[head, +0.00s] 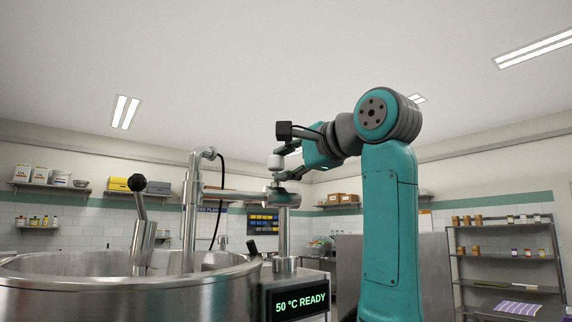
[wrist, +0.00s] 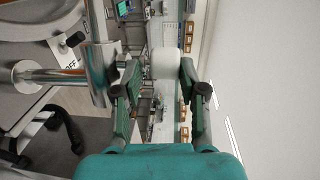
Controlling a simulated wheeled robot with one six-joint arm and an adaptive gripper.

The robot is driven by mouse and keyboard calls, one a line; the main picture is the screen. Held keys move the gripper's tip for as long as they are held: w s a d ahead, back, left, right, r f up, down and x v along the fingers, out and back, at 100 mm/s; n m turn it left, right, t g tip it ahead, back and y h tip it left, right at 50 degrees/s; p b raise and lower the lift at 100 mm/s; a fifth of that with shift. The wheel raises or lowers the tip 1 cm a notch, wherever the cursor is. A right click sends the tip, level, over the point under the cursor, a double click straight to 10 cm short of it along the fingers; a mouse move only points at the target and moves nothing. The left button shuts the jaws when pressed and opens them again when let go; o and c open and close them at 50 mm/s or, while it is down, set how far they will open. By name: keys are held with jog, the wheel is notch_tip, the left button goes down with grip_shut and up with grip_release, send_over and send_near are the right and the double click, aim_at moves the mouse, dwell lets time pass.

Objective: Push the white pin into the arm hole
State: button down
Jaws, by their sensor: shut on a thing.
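The white pin (head: 275,162) shows as a short pale cylinder just above the free end of the horizontal metal arm (head: 236,195). My gripper (head: 284,162) has one finger above the pin and one below it, and is shut on it. In the wrist view, which is turned on its side, the pin (wrist: 165,64) sits between the fingertips (wrist: 160,80). The metal arm (wrist: 98,55) runs close beside the lower finger there. The arm hole and the pin's lower end cannot be made out.
A steel kettle (head: 130,300) with a lever (head: 139,205) stands at left. A post (head: 283,235) stands under the arm's end. A display (head: 300,302) reads "50 °C READY". Shelving (head: 505,255) is at right.

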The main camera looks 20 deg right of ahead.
jog(key=shift+f, duration=0.3)
dwell(0.5)
jog(key=shift+r, duration=0.1)
jog(key=shift+r, duration=0.7)
jog(key=shift+f, duration=0.3)
dwell(0.6)
jog(key=shift+f, duration=0.5)
jog(key=shift+r, duration=0.25)
dwell(0.9)
jog(key=shift+f, duration=0.1)
dwell(0.4)
